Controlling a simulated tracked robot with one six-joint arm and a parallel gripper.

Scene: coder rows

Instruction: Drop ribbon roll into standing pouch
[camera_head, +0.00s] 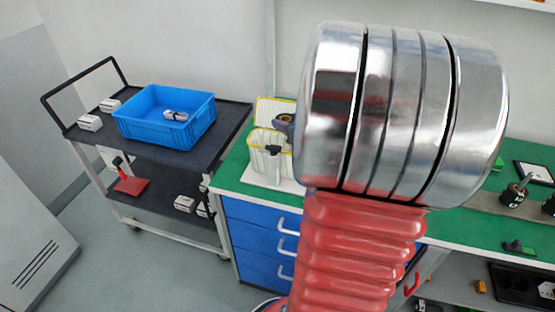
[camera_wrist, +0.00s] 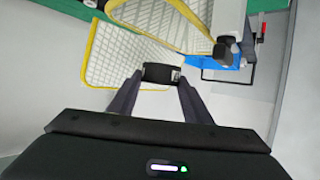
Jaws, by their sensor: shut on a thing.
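The standing pouch (camera_head: 265,140) is pale with a grid pattern and yellow rims, on the green bench left of my arm. In the wrist view its yellow-edged walls (camera_wrist: 112,60) spread beyond my fingers. My gripper (camera_wrist: 158,80) is shut on the ribbon roll (camera_wrist: 156,72), a small dark roll held between the fingertips. The roll appears over or near the pouch's mouth; I cannot tell its height. In the head view my arm hides most of the gripper.
A black knob (camera_head: 273,149) sits at the pouch's front; it also shows in the wrist view (camera_wrist: 225,50). A trolley (camera_head: 160,155) with a blue bin (camera_head: 190,133) and small boxes stands left. Drawers (camera_head: 262,238) are below the bench. Tools lie right.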

